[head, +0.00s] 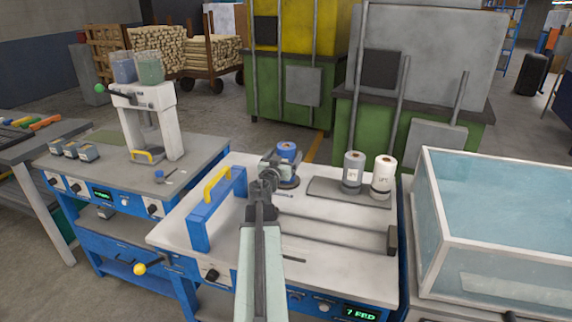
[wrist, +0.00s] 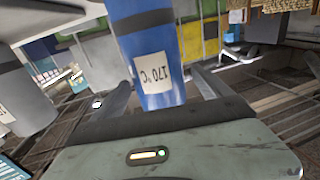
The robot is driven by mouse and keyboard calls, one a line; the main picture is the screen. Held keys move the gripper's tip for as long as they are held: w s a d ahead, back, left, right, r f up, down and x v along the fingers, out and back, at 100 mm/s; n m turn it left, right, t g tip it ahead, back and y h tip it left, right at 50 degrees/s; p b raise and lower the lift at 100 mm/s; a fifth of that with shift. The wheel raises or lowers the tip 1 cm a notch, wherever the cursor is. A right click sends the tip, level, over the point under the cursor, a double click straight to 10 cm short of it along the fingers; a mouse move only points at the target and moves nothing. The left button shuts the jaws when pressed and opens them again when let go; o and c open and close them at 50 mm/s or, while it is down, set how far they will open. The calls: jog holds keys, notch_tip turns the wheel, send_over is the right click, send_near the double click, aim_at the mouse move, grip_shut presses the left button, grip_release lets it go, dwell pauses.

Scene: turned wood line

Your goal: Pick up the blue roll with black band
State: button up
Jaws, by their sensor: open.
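The blue roll (head: 287,150) stands upright at the far side of the white-topped bench, partly hidden behind my gripper (head: 274,168). In the wrist view the blue roll (wrist: 150,52) shows a black band near the picture's top and a white label reading 170 °C, upside down. My gripper (wrist: 163,92) is open. Its two fingers lie to the left and right of the roll's near end in the wrist view, with gaps at both sides. I cannot tell how far the roll reaches in between them.
A grey roll (head: 353,172) and a white roll (head: 383,177) stand on a dark plate (head: 325,190) to the right. A blue frame with a yellow handle (head: 217,183) stands left of my arm. A glass-walled water tank (head: 490,260) is farther right.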

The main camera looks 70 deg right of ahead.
jog(key=d, duration=0.5)
jog(key=shift+f, duration=0.15)
jog(key=shift+a, duration=0.15)
jog(key=c, duration=1.7)
jog(key=shift+o, duration=0.2)
notch_tip(320, 180, up, 10)
jog(key=p, duration=1)
jog(key=shift+r, duration=0.25)
